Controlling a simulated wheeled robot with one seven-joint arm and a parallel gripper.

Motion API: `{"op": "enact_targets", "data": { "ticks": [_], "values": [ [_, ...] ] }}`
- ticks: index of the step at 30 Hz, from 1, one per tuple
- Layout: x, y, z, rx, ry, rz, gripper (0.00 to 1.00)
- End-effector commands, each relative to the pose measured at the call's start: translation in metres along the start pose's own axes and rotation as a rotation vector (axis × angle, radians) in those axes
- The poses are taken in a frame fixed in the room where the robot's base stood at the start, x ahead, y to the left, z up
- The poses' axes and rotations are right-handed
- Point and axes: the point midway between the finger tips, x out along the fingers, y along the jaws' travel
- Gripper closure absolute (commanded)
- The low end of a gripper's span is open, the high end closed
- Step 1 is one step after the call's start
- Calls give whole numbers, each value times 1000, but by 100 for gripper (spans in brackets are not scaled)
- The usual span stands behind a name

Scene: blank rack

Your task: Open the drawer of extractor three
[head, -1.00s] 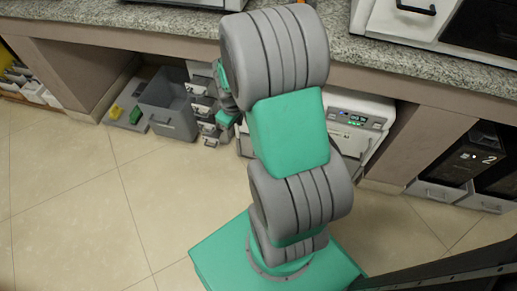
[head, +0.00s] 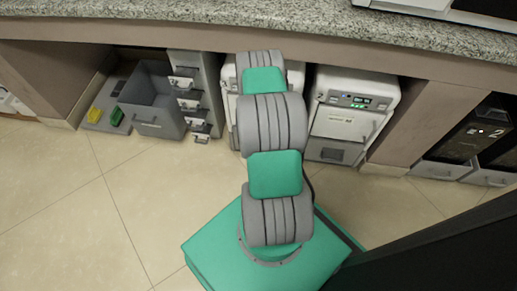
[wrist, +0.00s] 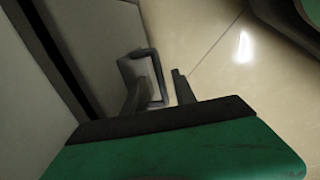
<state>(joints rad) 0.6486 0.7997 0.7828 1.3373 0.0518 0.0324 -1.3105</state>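Two white machines stand under the counter. The right one (head: 355,100) has a lit display and a grey lower drawer (head: 334,152). The left one (head: 229,77) is mostly hidden behind my arm. I cannot read a number three on either. My gripper is hidden by the arm in the head view. In the wrist view my gripper (wrist: 158,90) is open, its two dark fingers apart on either side of a dark bar handle (wrist: 158,75) on a pale front. I cannot tell whether the fingers touch the handle or whether that drawer is shut.
A grey drawer stack (head: 207,65) and an open grey bin (head: 152,95) stand left, beside a tray with yellow and green blocks (head: 95,115). A dark unit marked 2 (head: 465,140) is at right. The granite counter (head: 300,20) overhangs. The left foreground floor is clear.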

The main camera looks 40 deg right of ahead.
Motion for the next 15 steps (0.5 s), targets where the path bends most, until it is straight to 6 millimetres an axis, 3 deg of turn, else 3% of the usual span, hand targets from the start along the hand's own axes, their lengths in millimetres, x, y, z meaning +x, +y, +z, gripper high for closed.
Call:
{"op": "enact_targets", "data": {
  "ticks": [5, 15],
  "values": [
    [-1, 0, -1, -1, 0, 0, 67],
    [-1, 0, -1, -1, 1, 0, 94]
  ]
}}
